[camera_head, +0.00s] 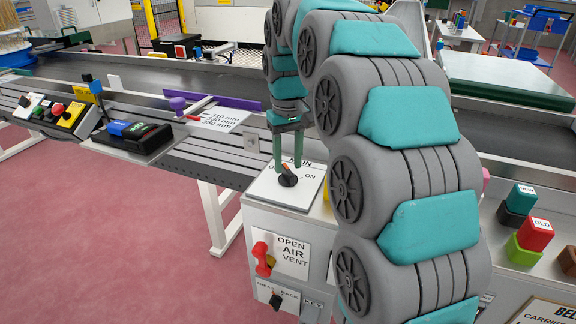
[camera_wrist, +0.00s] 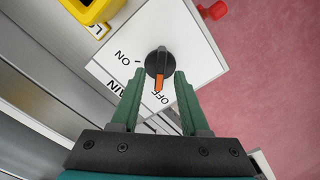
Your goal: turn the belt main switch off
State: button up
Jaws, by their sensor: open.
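The main switch is a black rotary knob (camera_wrist: 158,60) with an orange pointer, on a white plate (camera_wrist: 205,62) marked ON, OFF and MAIN. In the wrist view the orange pointer points at the OFF label, away from ON. My gripper (camera_wrist: 159,80) is open, its two green fingertips on either side of the pointer end of the knob, with a gap visible on each side. In the head view the knob (camera_head: 288,180) sits on top of the white control box, with my gripper (camera_head: 291,160) just above and around it; the fingers partly cover the plate's lettering.
Below the switch are a red valve handle (camera_head: 263,259) by an OPEN AIR VENT label and a black selector (camera_head: 276,300). A yellow part (camera_wrist: 92,10) stands close to the plate. The conveyor (camera_head: 180,75) runs behind; coloured blocks (camera_head: 535,234) sit at right.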

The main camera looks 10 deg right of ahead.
aim_at(288, 169)
jog(key=shift+r, duration=2.95)
